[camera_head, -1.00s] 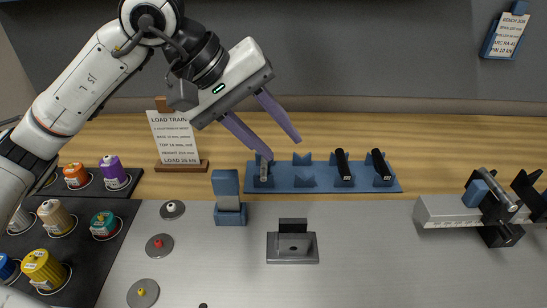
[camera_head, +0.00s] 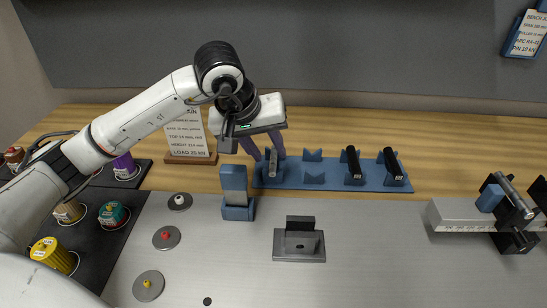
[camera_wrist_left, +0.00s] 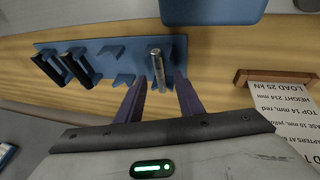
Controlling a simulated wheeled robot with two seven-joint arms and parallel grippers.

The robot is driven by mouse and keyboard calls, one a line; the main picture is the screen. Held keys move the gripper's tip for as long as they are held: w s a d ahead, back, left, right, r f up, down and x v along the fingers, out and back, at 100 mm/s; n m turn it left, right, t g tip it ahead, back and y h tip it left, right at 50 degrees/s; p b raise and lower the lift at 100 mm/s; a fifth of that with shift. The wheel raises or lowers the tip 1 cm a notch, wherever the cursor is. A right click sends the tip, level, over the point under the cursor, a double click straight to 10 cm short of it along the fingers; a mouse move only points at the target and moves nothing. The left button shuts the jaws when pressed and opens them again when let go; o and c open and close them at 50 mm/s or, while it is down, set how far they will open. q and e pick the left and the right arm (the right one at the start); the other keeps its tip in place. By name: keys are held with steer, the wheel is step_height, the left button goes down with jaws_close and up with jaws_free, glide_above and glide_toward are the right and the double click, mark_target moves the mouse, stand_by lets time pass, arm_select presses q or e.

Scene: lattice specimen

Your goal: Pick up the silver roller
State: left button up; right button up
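The silver roller (camera_head: 271,165) lies at the left end of a blue rack (camera_head: 331,181), across its V-shaped cradle. It also shows in the wrist view (camera_wrist_left: 157,70). My left gripper (camera_head: 266,154) is open, with its two purple fingers pointing down at the roller. In the wrist view the fingertips (camera_wrist_left: 160,78) are spread, one on each side of the roller's near end, with gaps on both sides. I cannot tell how far they reach down beside it. My right gripper is not in view.
Two black rollers (camera_head: 354,164) (camera_head: 391,163) lie in the rack's right part, and one cradle between is empty. A blue block on a stand (camera_head: 234,190) is close in front of the rack's left end. A load-train sign (camera_head: 185,135) stands left. A metal fixture (camera_head: 462,215) is at right.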

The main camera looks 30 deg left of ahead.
mark_target(273, 160)
arm_select(q)
steer(key=shift+x, duration=0.95)
steer(key=shift+f+b, duration=0.25)
steer(key=shift+b, duration=0.15)
jaws_close()
